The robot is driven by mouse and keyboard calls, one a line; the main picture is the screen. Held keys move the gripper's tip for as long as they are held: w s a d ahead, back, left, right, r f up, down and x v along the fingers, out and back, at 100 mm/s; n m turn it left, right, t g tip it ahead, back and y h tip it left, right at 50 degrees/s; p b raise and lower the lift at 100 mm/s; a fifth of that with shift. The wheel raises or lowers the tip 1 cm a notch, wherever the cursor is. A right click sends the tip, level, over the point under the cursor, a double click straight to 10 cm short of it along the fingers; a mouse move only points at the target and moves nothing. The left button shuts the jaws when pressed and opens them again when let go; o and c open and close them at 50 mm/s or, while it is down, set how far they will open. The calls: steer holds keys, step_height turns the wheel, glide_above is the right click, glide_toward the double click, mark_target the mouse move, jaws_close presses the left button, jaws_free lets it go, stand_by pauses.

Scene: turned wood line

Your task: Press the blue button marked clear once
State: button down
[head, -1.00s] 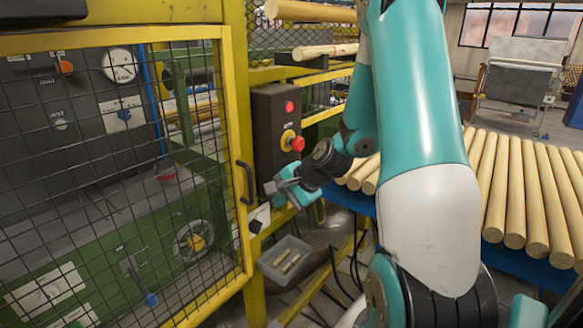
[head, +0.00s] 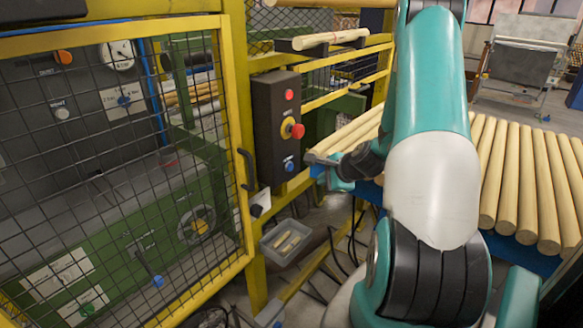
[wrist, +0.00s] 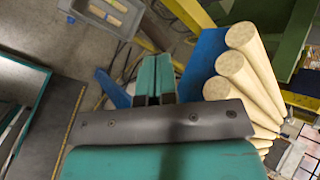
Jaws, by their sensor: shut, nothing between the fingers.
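The blue button (head: 289,166) sits at the bottom of a dark upright control box (head: 264,140) on the yellow frame in the head view. A small label above it is too small to read. Above it are a red mushroom knob on a yellow ring (head: 292,129) and a red button (head: 289,95). My gripper (head: 312,159) is shut and empty, a little to the right of the blue button and apart from it. In the wrist view my gripper's shut fingers (wrist: 154,78) point over the floor; the control box does not show there.
A yellow mesh door with a black handle (head: 247,168) stands left of the box. A grey bin (head: 286,246) with short wood pieces is below. Wooden rods (head: 520,185) lie on a blue support at right. Cables hang near the floor.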

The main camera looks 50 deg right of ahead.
steer(key=w+p, duration=0.1)
steer(key=w, duration=0.6)
steer(key=shift+w+a, duration=0.15)
steer(key=shift+a, duration=0.15)
steer(key=shift+w, duration=0.1)
stand_by(1.6)
steer(key=shift+w+p, duration=0.3)
steer(key=shift+w, duration=0.35)
stand_by(0.6)
steer(key=shift+s, duration=0.75)
steer(key=s+b, duration=0.1)
steer(key=s, duration=0.4)
steer(key=shift+d, duration=0.2)
